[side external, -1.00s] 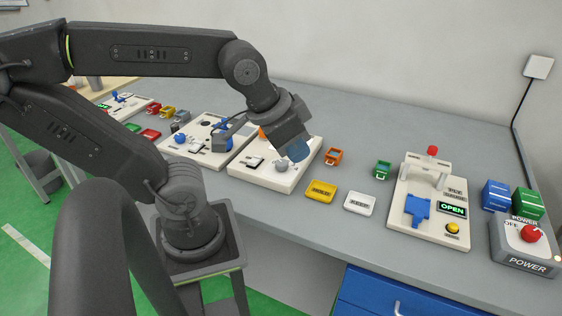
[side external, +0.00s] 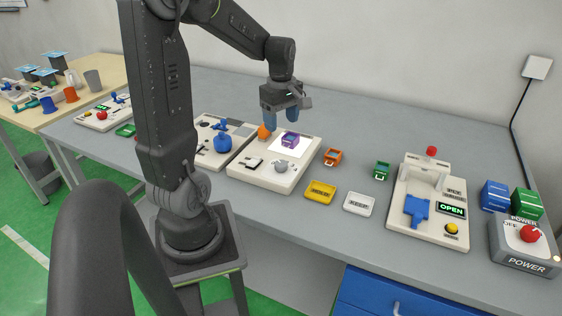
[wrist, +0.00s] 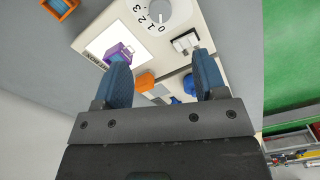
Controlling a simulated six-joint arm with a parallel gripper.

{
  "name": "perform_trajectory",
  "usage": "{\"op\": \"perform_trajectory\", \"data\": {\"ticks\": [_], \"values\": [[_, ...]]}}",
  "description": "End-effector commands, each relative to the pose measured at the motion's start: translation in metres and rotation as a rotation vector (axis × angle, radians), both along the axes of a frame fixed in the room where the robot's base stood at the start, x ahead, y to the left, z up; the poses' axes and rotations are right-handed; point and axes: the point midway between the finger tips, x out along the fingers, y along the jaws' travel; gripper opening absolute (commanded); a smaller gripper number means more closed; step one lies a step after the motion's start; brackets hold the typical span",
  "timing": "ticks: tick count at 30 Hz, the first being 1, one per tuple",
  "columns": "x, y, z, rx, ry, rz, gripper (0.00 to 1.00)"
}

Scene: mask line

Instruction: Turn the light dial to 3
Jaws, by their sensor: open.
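The light dial is a pale round knob (side external: 282,166) at the front of a cream station board (side external: 252,177). In the wrist view the dial (wrist: 163,14) is cut off by the top edge, with the numbers 0 to 3 printed around its near side. I cannot tell which number it is set to. A purple block (side external: 290,140) sits on a bright white panel (side external: 310,143) behind the dial. My gripper (side external: 282,117) is open and empty, pointing down above the back of this board. In the wrist view its blue fingers (wrist: 164,76) stand wide apart, clear of the dial.
A white switch (wrist: 186,40) is beside the dial. An orange piece (side external: 264,131) is at the board's back. Orange (side external: 332,156), green (side external: 382,170) and yellow (side external: 320,191) items lie to the right. A board with a blue knob (side external: 222,143) adjoins at left.

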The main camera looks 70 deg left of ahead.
Motion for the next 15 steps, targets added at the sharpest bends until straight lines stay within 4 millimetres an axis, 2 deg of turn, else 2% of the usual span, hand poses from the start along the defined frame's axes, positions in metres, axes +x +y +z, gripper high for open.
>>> {"op": "perform_trajectory", "data": {"ticks": [5, 15], "values": [[-0.001, 0.002, -0.016, -0.006, 0.006, 0.017, 0.65], [-0.001, 0.0, -0.084, -0.007, 0.008, 0.013, 0.65]]}}
